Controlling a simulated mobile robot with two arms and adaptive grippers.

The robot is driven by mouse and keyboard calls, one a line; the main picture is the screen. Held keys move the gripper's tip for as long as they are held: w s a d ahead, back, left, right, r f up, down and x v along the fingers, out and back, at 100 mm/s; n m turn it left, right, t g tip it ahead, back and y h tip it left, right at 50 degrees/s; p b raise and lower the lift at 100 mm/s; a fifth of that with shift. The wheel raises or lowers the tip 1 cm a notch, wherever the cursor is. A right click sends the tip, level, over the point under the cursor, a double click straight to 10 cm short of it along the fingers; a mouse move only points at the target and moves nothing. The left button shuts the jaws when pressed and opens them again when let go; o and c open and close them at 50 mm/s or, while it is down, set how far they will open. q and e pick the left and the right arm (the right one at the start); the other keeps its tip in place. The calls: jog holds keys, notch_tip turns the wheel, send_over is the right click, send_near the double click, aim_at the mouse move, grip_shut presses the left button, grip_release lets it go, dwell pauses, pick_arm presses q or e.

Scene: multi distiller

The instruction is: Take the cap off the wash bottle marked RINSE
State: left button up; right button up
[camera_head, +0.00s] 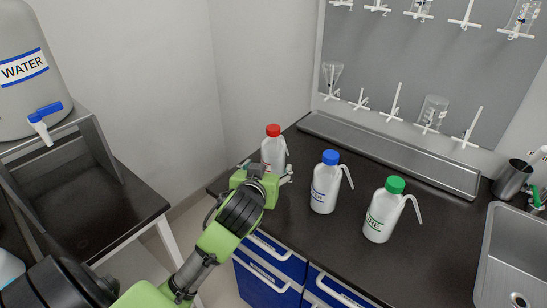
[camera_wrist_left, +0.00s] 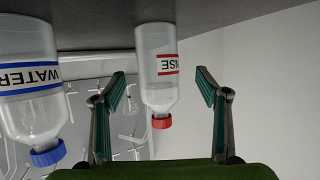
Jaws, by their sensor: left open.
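The RINSE wash bottle (camera_head: 273,150) is white with a red cap (camera_head: 273,130) and stands upright on the dark counter at its back left. My left gripper (camera_head: 266,171) is in front of it and hides its lower part. In the left wrist view the picture is upside down; the bottle (camera_wrist_left: 157,55) shows a red-edged label ending in "NSE", and the red cap (camera_wrist_left: 161,123) is on. The fingers are open, one to each side of the bottle in that view, with gaps; no contact shows. My right gripper is not in view.
A blue-capped WATER bottle (camera_head: 325,184) and a green-capped bottle (camera_head: 384,211) stand to the right. A metal trough (camera_head: 390,150) runs along the peg-board wall, and a sink (camera_head: 515,260) is at right. A large WATER tank (camera_head: 25,85) stands at left.

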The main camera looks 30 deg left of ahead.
aim_at(270, 165)
pick_arm(q)
jog(key=shift+x, duration=0.8)
jog(key=shift+w+a+f, duration=0.1)
jog(key=shift+w+f, duration=0.1)
jog(key=shift+w+a+f, duration=0.1)
jog(key=shift+w, duration=0.3)
jog(key=x, duration=0.3)
jog(key=shift+w+f, duration=0.25)
jog(key=shift+w+a+f, duration=0.1)
jog(key=shift+w+f, duration=0.1)
jog(key=shift+w, duration=0.2)
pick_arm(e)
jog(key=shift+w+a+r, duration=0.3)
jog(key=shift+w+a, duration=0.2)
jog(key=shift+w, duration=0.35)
pick_arm(q)
jog(key=c, duration=0.9)
jog(key=shift+r, duration=0.1)
jog(key=shift+c, duration=0.3)
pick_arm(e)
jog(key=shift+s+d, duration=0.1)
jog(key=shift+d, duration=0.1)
